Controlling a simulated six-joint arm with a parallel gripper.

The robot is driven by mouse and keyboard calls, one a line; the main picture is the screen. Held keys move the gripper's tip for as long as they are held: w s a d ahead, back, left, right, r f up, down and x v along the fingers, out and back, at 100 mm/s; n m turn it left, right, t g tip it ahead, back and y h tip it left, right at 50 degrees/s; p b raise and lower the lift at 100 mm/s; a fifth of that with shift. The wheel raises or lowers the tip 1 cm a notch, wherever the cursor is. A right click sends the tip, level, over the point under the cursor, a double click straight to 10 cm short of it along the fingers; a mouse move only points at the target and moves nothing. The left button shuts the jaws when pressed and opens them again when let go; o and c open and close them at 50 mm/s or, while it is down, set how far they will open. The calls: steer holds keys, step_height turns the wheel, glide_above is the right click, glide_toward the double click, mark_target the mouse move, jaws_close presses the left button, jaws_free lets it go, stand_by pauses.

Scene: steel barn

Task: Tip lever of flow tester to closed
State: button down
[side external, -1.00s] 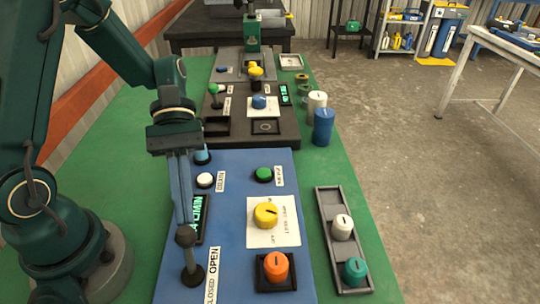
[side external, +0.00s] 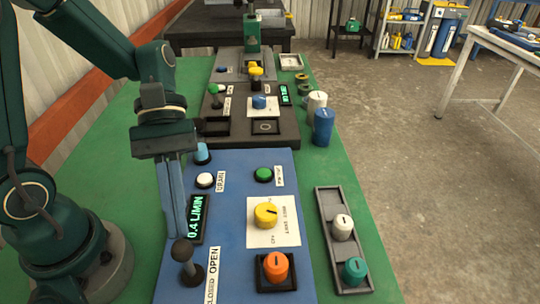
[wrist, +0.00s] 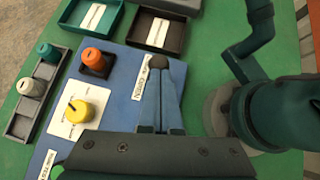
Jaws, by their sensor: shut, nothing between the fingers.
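The flow tester is the blue panel (side external: 225,240) on the green bench, with a lit display (side external: 198,219) that appears to read 0.4 L/MIN. Its lever (side external: 181,250) has a dark ball knob and a round dark base. In the wrist view the knob (wrist: 178,69) shows beside the fingertips.
The blue panel also carries a yellow dial (side external: 266,214), an orange knob (side external: 276,266), and white (side external: 205,180) and green (side external: 263,174) buttons. A grey tray (side external: 330,215) with white and teal knobs lies to the right. A black panel (side external: 240,130) stands farther back.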

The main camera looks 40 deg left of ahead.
mark_target(173, 246)
steer(key=shift+s+d+r, duration=0.2)
steer(key=shift+s+d, duration=0.45)
steer(key=shift+s+d+r, duration=0.2)
steer(key=shift+s+d, duration=0.45)
steer(key=shift+r, duration=0.1)
